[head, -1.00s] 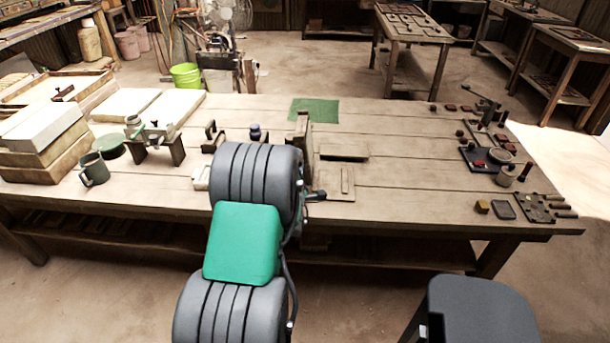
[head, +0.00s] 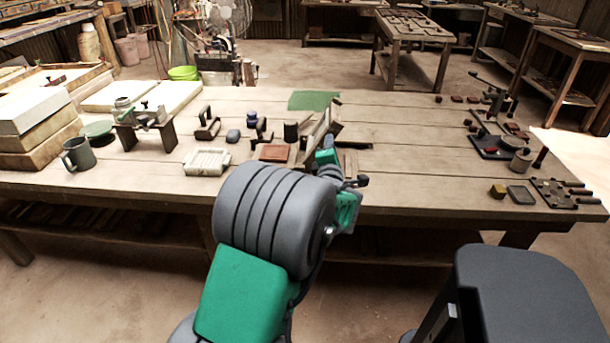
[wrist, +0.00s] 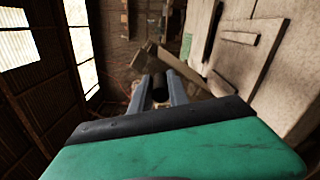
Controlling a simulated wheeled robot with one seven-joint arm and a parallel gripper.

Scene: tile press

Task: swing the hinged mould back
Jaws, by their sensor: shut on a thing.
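The hinged mould (head: 318,130) is a thin wooden frame standing up from the table in the head view, tilted with its top to the right. In the wrist view my gripper (wrist: 160,90) is shut on a dark round handle (wrist: 160,86), and the wooden mould piece (wrist: 185,68) lies just beyond the fingers. In the head view my arm hides the fingertips and much of the mould's lower part. A reddish-brown tile (head: 275,152) lies to the left of the mould.
A white ribbed block (head: 206,162), small stamps and a dark cup (head: 291,131) stand left of the mould. A green mat (head: 313,100) lies behind. The table (head: 420,150) is largely clear to the right, up to the tools at its right end.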

